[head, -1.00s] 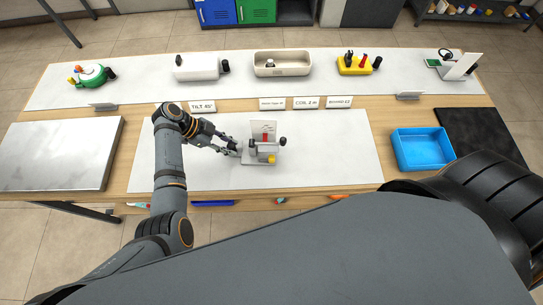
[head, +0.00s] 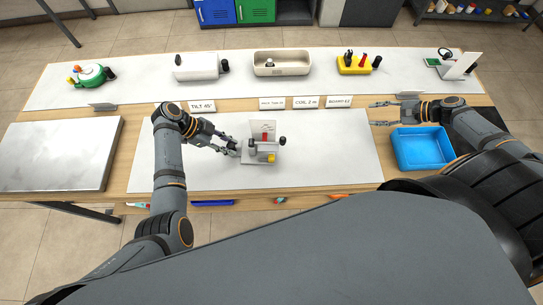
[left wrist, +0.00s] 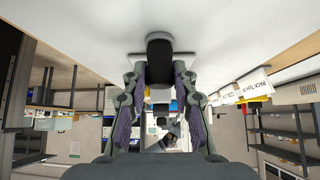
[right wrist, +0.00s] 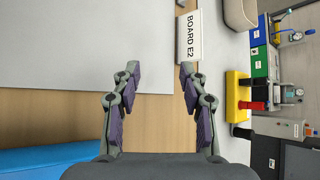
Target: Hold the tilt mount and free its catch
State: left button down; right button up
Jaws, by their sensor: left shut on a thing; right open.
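The tilt mount (head: 260,158) stands on the white mat in the middle of the table. The handle (left wrist: 159,48) shows between the fingers in the left wrist view. My right gripper (head: 374,113) is open and empty, well right of the mount; its spread fingers (right wrist: 160,74) also show in the right wrist view. I cannot make out the catch.
A blue bin (head: 423,166) stands right of the mat, near my right arm. Label cards such as BOARD E2 (head: 339,102) stand behind the mat. Several devices and a beige tray (head: 282,71) line the back. A metal plate (head: 60,155) lies left. The mat right of the mount is clear.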

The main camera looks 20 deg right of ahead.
aim_at(271, 157)
jog(key=a+y, duration=0.1)
jog(key=a, duration=0.5)
jog(key=a+g+y, duration=0.1)
jog(key=a+y, duration=0.1)
jog(key=a, duration=0.4)
jog(key=a+n+y, duration=0.1)
jog(key=a, duration=0.5)
jog(key=shift+s+a+r+g+y, duration=0.15)
jog(key=shift+s+r+g+y, duration=0.15)
jog(key=shift+s+r+g, duration=0.1)
jog(key=s+a+m, duration=0.1)
jog(key=a, duration=0.2)
jog(key=s+a+m, duration=0.1)
jog(key=s+a, duration=0.1)
jog(key=a, duration=0.2)
jog(key=s+a+m+g+y, duration=0.1)
jog(key=a+m, duration=0.1)
jog(key=a, duration=0.2)
jog(key=shift+s+f, duration=0.35)
jog(key=shift+f, duration=0.05)
jog(key=shift+s+f, duration=0.1)
jog(key=x, duration=1.2)
grip_shut()
